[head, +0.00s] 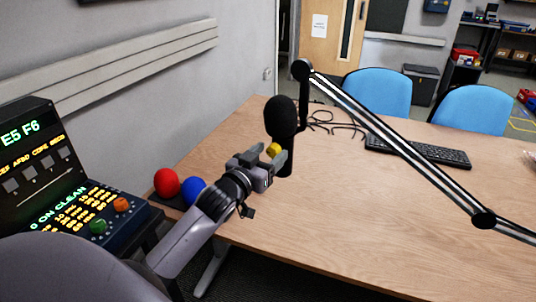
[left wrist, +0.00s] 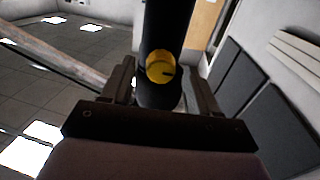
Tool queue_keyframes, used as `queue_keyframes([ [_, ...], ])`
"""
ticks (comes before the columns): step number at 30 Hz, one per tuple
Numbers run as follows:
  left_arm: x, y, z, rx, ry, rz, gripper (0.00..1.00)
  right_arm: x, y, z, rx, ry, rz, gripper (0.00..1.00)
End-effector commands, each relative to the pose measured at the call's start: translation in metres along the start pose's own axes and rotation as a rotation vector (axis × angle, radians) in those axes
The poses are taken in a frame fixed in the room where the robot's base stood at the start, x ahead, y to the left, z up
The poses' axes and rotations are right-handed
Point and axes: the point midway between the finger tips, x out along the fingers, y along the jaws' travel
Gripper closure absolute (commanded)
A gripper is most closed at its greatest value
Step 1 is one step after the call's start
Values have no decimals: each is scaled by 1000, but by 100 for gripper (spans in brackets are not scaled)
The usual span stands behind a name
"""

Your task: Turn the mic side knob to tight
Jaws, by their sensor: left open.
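A black microphone (head: 281,118) with a foam head hangs upright from the end of a boom arm over the desk. Its yellow side knob (head: 274,149) faces my left gripper. In the left wrist view the knob (left wrist: 161,67) shows a dark pointer line toward the right. My left gripper (head: 275,157) is open, with one finger on each side of the knob. In the left wrist view the gripper (left wrist: 158,88) fingers stand apart, the knob and microphone body between them. I cannot tell whether they touch the knob. My right gripper is not in view.
The boom arm (head: 395,145) slants across the wooden desk (head: 350,220) to the right. A black keyboard (head: 418,151) and cables (head: 335,126) lie behind it. Red (head: 166,182) and blue (head: 193,190) balls and a control console (head: 85,215) are at left. The front desk surface is clear.

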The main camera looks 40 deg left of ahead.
Motion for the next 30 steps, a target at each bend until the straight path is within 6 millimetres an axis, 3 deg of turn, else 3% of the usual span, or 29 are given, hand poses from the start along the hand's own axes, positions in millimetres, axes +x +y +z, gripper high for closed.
queue_keyframes([
  [1,0,0,0,0,0,0,50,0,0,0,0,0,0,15],
  [5,0,0,0,0,0,0,92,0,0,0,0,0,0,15],
  [6,0,0,0,0,0,0,96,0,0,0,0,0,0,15],
  [17,0,0,0,50,-1,0,96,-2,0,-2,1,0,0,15],
  [30,0,1,0,385,-1,-1,96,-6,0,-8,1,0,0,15],
])
